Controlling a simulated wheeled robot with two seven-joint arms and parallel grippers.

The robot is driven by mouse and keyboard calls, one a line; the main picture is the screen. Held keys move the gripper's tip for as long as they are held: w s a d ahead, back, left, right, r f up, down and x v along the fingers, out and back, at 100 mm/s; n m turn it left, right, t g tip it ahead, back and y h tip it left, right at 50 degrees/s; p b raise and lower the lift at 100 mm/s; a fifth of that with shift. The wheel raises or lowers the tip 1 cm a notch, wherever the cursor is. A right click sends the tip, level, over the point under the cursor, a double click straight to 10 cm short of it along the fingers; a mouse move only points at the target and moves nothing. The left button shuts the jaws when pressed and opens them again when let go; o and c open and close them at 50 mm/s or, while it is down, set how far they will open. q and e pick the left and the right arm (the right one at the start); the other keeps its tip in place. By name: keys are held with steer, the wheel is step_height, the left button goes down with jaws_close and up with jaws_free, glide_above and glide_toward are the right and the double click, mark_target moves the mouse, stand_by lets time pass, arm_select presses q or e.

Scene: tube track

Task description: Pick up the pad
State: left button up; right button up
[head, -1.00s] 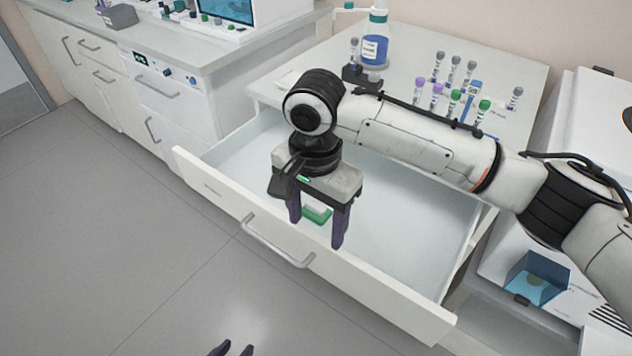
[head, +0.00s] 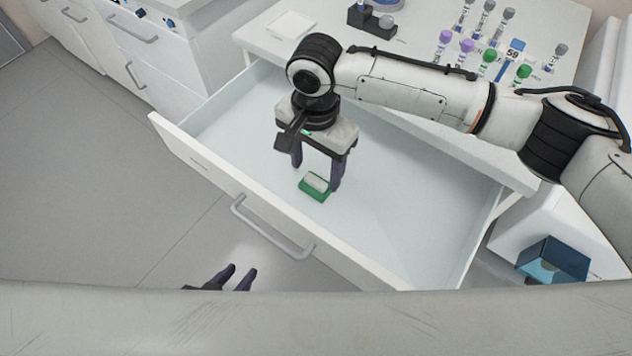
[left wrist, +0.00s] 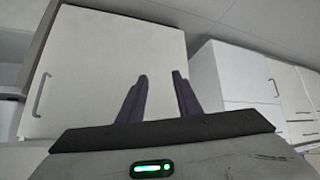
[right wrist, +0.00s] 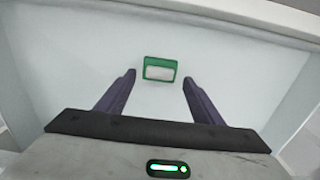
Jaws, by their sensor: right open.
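The pad (head: 315,184) is a small green block with a whitish top, lying on the floor of the open drawer (head: 400,190). In the right wrist view the pad (right wrist: 160,69) lies beyond the fingertips, roughly centred between them. My right gripper (head: 316,176) points down inside the drawer, above and close beside the pad, open and empty. My left gripper (head: 241,272) is low in front of the drawer, its two fingers apart with nothing between them. It also shows in the left wrist view (left wrist: 160,78), facing cabinet fronts.
The drawer front with its handle (head: 270,230) stands nearest me. The counter (head: 300,28) above the drawer holds several capped tubes (head: 487,62) and a dark holder (head: 372,22). A blue box (head: 553,262) is at the right. The drawer floor around the pad is clear.

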mark_target(316, 180)
steer(key=shift+f, duration=1.55)
steer(key=c, duration=1.1)
steer(key=shift+r, duration=0.2)
step_height(316, 180, up, 10)
steer(key=shift+f, duration=0.1)
